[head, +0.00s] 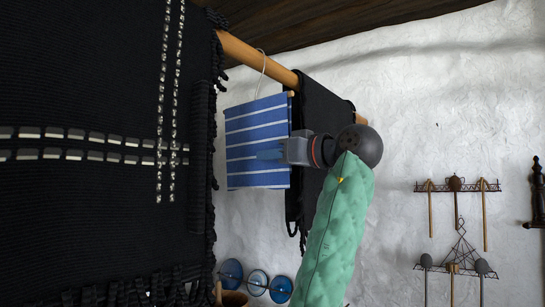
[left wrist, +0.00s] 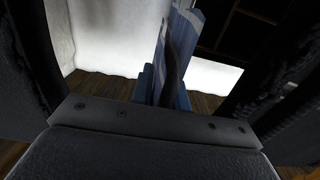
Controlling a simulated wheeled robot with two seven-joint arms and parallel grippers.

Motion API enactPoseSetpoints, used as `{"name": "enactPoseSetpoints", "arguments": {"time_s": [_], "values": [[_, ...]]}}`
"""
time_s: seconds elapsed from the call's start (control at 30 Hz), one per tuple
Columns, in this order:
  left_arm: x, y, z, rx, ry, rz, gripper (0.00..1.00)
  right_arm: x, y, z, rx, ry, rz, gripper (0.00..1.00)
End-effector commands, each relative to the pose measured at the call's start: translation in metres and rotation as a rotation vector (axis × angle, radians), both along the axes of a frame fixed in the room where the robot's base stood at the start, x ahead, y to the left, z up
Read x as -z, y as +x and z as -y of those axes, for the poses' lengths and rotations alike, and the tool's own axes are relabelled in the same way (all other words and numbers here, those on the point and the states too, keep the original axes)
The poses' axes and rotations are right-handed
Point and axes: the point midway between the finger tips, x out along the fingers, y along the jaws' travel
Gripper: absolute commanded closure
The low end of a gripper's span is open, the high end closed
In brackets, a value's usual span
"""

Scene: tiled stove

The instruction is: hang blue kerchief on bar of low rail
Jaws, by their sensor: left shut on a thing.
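The blue kerchief (head: 247,122) with white stripes hangs spread out just below the round wooden bar (head: 236,49) in the head view. A thin pale loop (head: 263,66) rises from its top edge and overlaps the bar. I cannot tell whether the loop passes around the bar. My left gripper (head: 272,154) is shut on the kerchief near its right edge, and its fingers cover part of it. In the left wrist view the striped kerchief (left wrist: 183,32) stands between the fingers of my left gripper (left wrist: 172,80). My right gripper is not in view.
A large black fringed cloth (head: 90,95) with metal studs hangs close on the left. Another black cloth (head: 318,105) hangs from the bar behind my gripper. Blue discs (head: 231,272) and a pot (head: 235,299) sit below. Racks with utensils (head: 457,187) are on the white wall at right.

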Motion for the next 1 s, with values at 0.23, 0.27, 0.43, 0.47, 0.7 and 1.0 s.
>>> {"name": "enactPoseSetpoints", "arguments": {"time_s": [0.23,0.27,0.43,0.47,0.7,1.0], "values": [[-0.009,0.0,0.0,0.0,0.0,0.0,1.0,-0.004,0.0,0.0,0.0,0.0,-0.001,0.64],[-0.01,0.0,0.0,0.0,0.0,0.0,1.0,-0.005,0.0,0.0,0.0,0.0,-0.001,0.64],[-0.017,0.0,0.0,0.0,0.0,0.001,1.0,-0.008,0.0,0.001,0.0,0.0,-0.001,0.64],[-0.018,0.0,0.0,0.0,0.0,0.001,1.0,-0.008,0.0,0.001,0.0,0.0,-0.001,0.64],[-0.028,0.0,0.0,0.0,0.0,0.0,1.0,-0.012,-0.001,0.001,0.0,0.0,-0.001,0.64],[-0.036,0.0,0.0,0.0,0.0,0.0,1.0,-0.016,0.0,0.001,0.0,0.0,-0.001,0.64]]}}
